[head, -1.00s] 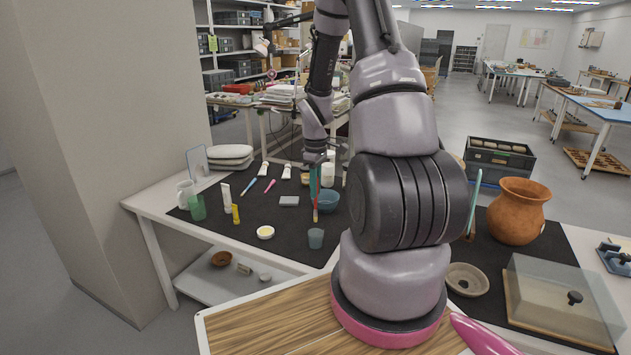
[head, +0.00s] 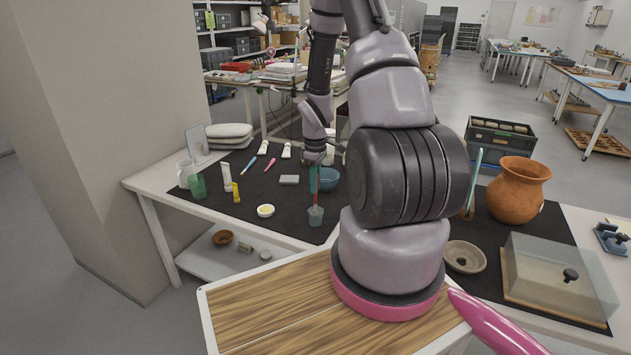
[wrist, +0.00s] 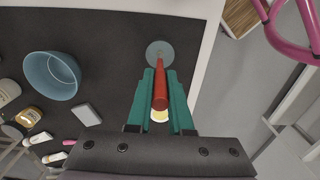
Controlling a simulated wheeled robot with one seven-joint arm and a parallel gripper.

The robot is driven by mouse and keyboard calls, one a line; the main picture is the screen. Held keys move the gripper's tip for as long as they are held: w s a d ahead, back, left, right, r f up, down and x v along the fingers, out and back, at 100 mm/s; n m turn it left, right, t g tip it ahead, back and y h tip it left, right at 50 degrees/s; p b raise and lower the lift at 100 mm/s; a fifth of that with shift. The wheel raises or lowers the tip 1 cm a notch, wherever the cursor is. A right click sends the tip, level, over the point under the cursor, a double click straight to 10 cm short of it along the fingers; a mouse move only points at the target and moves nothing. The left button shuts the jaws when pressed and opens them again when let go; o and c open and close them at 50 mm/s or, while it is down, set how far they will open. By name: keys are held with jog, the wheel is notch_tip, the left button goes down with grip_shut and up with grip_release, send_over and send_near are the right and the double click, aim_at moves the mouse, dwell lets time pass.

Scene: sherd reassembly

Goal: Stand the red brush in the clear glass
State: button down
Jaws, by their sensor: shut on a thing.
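My gripper (head: 315,166) is shut on the red brush (wrist: 160,90), which shows as a red handle between its two teal fingers in the wrist view. In the head view the brush (head: 315,187) hangs about upright. The clear glass (head: 316,216), a small bluish tumbler, stands near the front edge of the dark mat. The brush's lower end overlaps the glass in the head view, and its far end lies over the glass (wrist: 160,51) in the wrist view. I cannot tell how far inside the rim it is.
A blue bowl (head: 329,180) stands just behind the glass. A dish with yellow contents (head: 265,211) lies to its left, a grey block (head: 289,180) further back. Tubes and a green cup (head: 197,187) stand at the left. The mat between dish and glass is clear.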

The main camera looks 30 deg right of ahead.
jog(key=c, duration=0.7)
grip_release()
jog(key=shift+c, duration=0.2)
notch_tip(320, 180, up, 11)
jog(key=shift+f, duration=0.15)
dwell(0.4)
